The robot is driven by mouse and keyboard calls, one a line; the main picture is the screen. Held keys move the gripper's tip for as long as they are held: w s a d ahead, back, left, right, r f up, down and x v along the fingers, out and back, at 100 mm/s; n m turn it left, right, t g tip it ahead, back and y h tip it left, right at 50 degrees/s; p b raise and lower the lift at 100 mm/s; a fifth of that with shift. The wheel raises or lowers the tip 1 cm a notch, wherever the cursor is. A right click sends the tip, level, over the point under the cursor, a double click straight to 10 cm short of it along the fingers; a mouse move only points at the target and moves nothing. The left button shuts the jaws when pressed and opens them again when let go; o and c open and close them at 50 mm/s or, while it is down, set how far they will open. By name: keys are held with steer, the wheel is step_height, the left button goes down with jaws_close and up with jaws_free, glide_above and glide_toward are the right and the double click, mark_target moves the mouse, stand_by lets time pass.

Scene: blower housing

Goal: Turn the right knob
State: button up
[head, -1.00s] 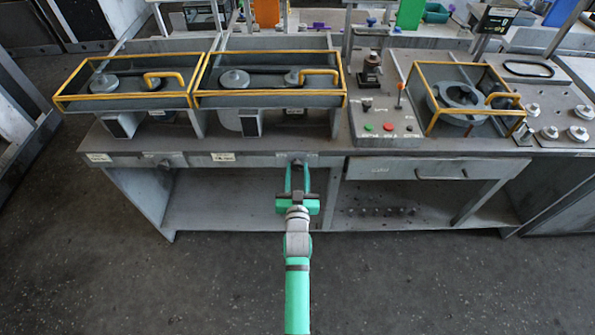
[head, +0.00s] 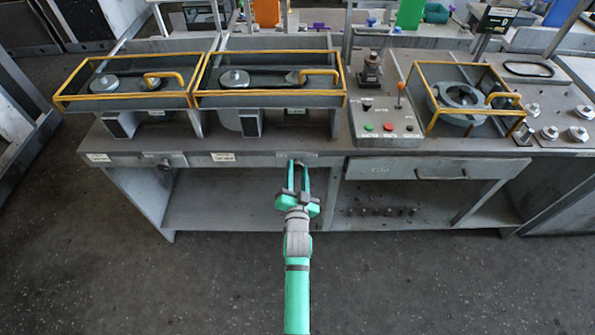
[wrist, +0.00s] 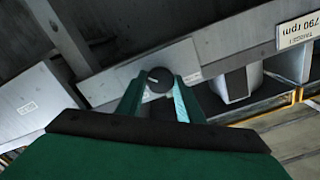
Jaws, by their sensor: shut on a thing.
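The right knob (wrist: 157,84) is a dark round knob with a light mark, on a grey plate on the bench front. In the wrist view it sits between the two green fingers of my gripper (wrist: 158,92), which are shut on it. The wrist view is tilted relative to the bench. A second knob (head: 164,164) sits on the front edge farther left.
Two yellow-railed housings (head: 122,82) (head: 270,80) stand on the bench above. A control panel with red and green buttons (head: 387,127) and a drawer (head: 410,168) are to the right. A lower shelf (head: 225,212) lies beneath the bench. The floor in front is clear.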

steer(key=o, duration=1.1)
steer(key=shift+c, duration=0.2)
steer(key=shift+s, duration=0.15)
steer(key=s, duration=1)
steer(key=shift+s, duration=0.2)
